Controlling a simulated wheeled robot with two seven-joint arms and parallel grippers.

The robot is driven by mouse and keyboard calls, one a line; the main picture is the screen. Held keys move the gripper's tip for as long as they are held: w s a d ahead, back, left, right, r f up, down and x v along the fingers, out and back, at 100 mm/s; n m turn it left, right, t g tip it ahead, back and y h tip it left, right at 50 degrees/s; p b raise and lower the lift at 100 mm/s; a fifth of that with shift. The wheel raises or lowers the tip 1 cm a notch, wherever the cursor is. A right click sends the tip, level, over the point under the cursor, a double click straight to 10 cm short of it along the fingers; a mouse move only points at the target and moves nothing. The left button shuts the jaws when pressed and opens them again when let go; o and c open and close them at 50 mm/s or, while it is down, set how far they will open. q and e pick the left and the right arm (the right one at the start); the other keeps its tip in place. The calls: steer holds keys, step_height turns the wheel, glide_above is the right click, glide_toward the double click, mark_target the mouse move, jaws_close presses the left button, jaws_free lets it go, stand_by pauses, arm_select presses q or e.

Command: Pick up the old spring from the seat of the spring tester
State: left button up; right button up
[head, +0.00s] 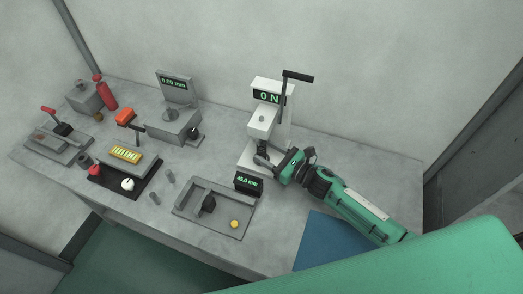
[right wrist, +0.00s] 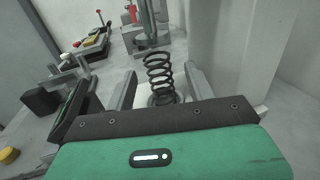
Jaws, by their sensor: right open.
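The spring tester (head: 284,135) is a pale upright stand with a dark lever and a "0 N" display, at the middle back of the bench. The old spring (right wrist: 157,70) is a dark coil standing on the tester's round seat (right wrist: 151,101) in the right wrist view, leaning slightly. My right gripper (head: 261,154) is open at the tester's base. In the right wrist view its fingers (right wrist: 161,76) stand on either side of the spring, with gaps visible. My left gripper is not in view.
A grey tray (head: 185,208) with a "45.0 mm" gauge (head: 247,183) and a yellow button (head: 234,224) lies left of my right arm. A blue mat (head: 325,243) is at the front right. A "0.00 mm" device (head: 168,122) stands farther left. The bench right of the tester is clear.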

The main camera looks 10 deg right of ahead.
mark_target(258, 146)
steer(key=p+x, duration=0.2)
steer(key=x, duration=0.2)
steer(key=shift+w+a+r, duration=0.15)
steer(key=shift+r, duration=0.05)
steer(key=shift+w+a+f, duration=0.1)
steer(key=shift+w+a, duration=0.15)
steer(key=c, duration=1)
